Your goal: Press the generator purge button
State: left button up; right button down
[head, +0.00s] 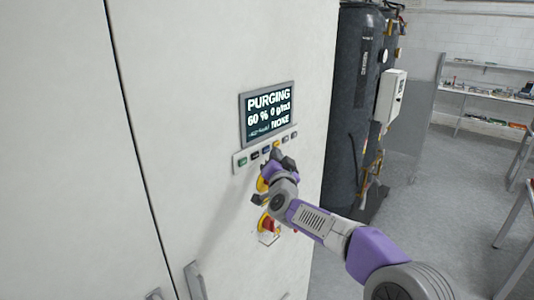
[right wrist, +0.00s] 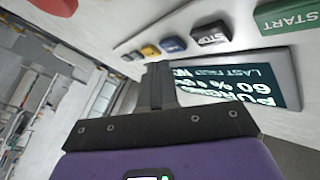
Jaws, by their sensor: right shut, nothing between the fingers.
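The white cabinet carries a button strip (head: 240,161) under a dark display (head: 268,112) that reads "PURGING", "60 %", "0 g/m3" and "NONE". My right gripper (head: 279,156) is shut and empty, with its fingertips at the strip, just below a yellow button (head: 277,144). In the right wrist view the picture is turned over: the shut fingers (right wrist: 159,72) point at the strip near the yellow button (right wrist: 150,50) and a blue button (right wrist: 172,45). A black STOP button (right wrist: 211,34) and a green START button (right wrist: 288,14) are farther right. I cannot read the yellow and blue labels or tell contact.
Cabinet handles (head: 195,281) stick out at the bottom. A dark tank (head: 352,105) stands to the right. Floor is open farther right.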

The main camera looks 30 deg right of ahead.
jog(key=s+b, duration=0.1)
jog(key=s+d+b, duration=0.1)
jog(key=s, duration=0.1)
jog(key=s+d+b, duration=0.1)
jog(key=shift+s, duration=0.3)
dwell(0.3)
dwell(0.8)
